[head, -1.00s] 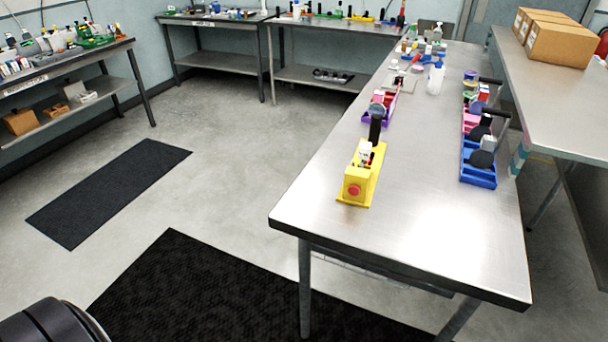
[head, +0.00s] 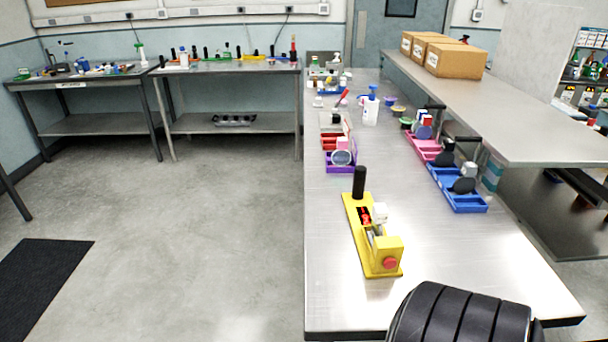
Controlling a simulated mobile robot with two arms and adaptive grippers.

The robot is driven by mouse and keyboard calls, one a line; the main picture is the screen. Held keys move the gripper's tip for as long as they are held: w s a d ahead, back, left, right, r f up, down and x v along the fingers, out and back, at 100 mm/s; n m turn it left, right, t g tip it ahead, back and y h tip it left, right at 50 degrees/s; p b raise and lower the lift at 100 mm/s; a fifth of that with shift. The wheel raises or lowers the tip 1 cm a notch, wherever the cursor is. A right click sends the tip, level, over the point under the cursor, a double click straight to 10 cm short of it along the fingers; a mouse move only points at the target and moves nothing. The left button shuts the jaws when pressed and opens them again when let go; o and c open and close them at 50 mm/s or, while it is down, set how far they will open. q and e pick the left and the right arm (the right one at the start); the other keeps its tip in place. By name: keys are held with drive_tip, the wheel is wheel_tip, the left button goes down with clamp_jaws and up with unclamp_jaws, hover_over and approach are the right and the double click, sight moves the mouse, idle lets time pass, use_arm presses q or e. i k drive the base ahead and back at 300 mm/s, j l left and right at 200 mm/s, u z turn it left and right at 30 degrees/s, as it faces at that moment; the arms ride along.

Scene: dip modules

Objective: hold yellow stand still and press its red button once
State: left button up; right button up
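The yellow stand (head: 358,226) stands on the steel table, left of its middle. Its red button (head: 390,263) is on the front face of the yellow block at its near end. A black upright handle (head: 359,182) rises at its far end, with a white part and a red part between. A dark ribbed arm part of mine shows at the bottom right, close to the stand's near end and apart from it in the picture. Neither gripper's fingers are in view.
Behind the stand is a purple tray (head: 340,168). To the right are a blue tray (head: 457,189) and a pink tray (head: 424,147). A white bottle (head: 371,108) stands farther back. Cardboard boxes (head: 455,59) sit on the raised shelf (head: 530,125). The table's near right area is bare.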

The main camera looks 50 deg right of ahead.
sight(390, 263)
drive_tip(key=i+j+u, duration=0.2)
drive_tip(key=i, duration=0.2)
drive_tip(key=i+j+u, duration=0.1)
drive_tip(key=i+u, duration=0.15)
drive_tip(key=i+z, duration=0.55)
drive_tip(key=z, duration=0.2)
drive_tip(key=i+j+z, duration=0.1)
drive_tip(key=i+z, duration=0.35)
drive_tip(key=z, duration=0.3)
drive_tip(key=i+z, duration=0.15)
drive_tip(key=z, duration=0.3)
drive_tip(key=i+z, duration=0.15)
drive_tip(key=z, duration=0.25)
drive_tip(key=i+z, duration=0.1)
drive_tip(key=z, duration=0.35)
drive_tip(key=i+j+z, duration=0.1)
drive_tip(key=z, duration=0.3)
drive_tip(key=i+j+z, duration=0.1)
drive_tip(key=z, duration=0.35)
drive_tip(key=i+j+z, duration=0.2)
drive_tip(key=z, duration=0.2)
drive_tip(key=i+j+z, duration=0.2)
drive_tip(key=z, duration=0.2)
drive_tip(key=i+j+z, duration=0.15)
drive_tip(key=j+z, duration=0.2)
drive_tip(key=i+j+z, duration=0.1)
drive_tip(key=j+z, duration=0.3)
drive_tip(key=k+j, duration=0.35)
